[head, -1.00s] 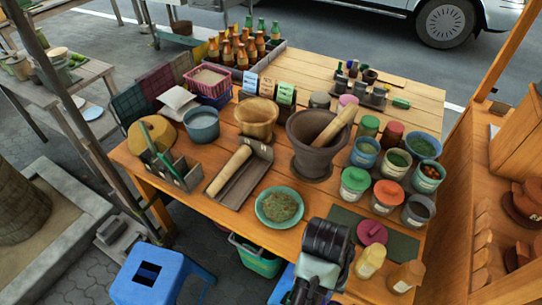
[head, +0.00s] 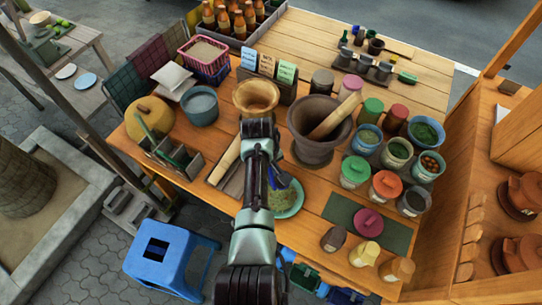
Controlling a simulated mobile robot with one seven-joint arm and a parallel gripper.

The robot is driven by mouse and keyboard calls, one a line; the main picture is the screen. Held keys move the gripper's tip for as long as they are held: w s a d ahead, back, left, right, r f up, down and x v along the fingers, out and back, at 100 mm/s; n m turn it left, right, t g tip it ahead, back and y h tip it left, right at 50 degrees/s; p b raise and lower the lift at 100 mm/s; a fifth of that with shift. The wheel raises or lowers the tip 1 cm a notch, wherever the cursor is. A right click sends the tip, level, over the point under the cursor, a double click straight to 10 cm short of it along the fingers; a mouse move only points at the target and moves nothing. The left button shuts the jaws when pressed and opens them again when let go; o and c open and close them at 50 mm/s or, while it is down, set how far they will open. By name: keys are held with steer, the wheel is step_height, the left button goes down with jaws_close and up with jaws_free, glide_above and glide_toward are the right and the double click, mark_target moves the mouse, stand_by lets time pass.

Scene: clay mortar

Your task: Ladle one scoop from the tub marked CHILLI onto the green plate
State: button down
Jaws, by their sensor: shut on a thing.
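A green plate (head: 299,205) with a heap of green stuff on it lies near the table's front edge, partly covered by my arm. Several tubs stand at the right; their labels are too small to read, so I cannot tell which is CHILLI. One open tub (head: 430,163) holds orange-red contents. Others have a green lid (head: 355,168) or an orange lid (head: 386,184).
A tool rack (head: 176,158) is at the left. A pink-lidded pot (head: 368,220) stands on the dark green mat (head: 340,209), with small jars in front.

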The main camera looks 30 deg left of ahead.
steer(key=shift+s+d+r+p, duration=0.25)
steer(key=shift+s+d+p, duration=0.15)
steer(key=shift+p, duration=0.15)
steer(key=s+d+f+m+t+y+b, duration=0.1)
steer(key=s+d+f+t+y+b, duration=0.4)
steer(key=y+b, duration=0.5)
steer(key=d+f+t+b, duration=0.2)
steer(key=d+f+b, duration=0.1)
steer(key=b, duration=0.6)
steer(key=shift+d+y+b, duration=0.3)
steer(key=shift+s, duration=0.1)
